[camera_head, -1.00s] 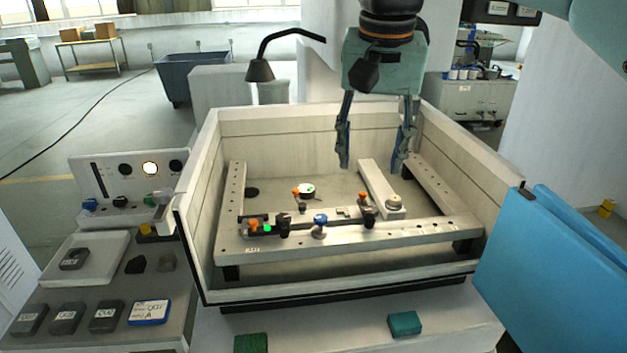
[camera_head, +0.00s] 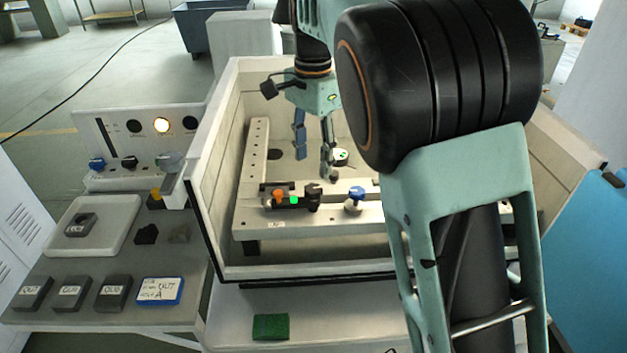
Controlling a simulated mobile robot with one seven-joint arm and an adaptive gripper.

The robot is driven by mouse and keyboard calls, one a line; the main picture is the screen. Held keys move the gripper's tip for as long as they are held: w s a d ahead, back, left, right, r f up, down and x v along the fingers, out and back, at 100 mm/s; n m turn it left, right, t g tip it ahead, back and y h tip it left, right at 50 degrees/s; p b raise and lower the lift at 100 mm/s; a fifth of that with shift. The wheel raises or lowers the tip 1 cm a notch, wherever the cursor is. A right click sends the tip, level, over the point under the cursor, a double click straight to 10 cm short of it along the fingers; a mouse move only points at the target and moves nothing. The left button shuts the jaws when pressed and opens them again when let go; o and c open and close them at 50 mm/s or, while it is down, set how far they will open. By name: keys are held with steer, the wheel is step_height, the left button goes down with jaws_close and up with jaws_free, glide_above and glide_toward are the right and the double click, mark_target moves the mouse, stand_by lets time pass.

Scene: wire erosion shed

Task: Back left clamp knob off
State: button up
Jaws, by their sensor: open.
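My gripper (camera_head: 313,160) is open and empty, pointing down inside the tank above the frame. Its right finger is close in front of a round white disc with a dark centre (camera_head: 341,154). No orange knob shows beside the disc now; the right finger covers that spot. An orange knob (camera_head: 279,195) with a green mark beside it sits at the left of the front rail (camera_head: 262,222). A blue knob (camera_head: 356,192) stands further right on this rail. My arm hides the right part of the frame. I cannot tell whether a finger touches anything.
The white tank wall (camera_head: 215,180) rises close on the left. A control panel (camera_head: 140,140) with a lit lamp and a side bench with a white tray (camera_head: 112,232) and several labelled dark blocks stand left of it. A green block (camera_head: 270,327) lies in front. A blue panel is at right.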

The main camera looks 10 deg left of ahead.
mark_target(313, 188)
step_height(313, 188, down, 7)
steer(key=shift+f, duration=0.2)
steer(key=shift+c, duration=0.6)
steer(key=c, duration=1)
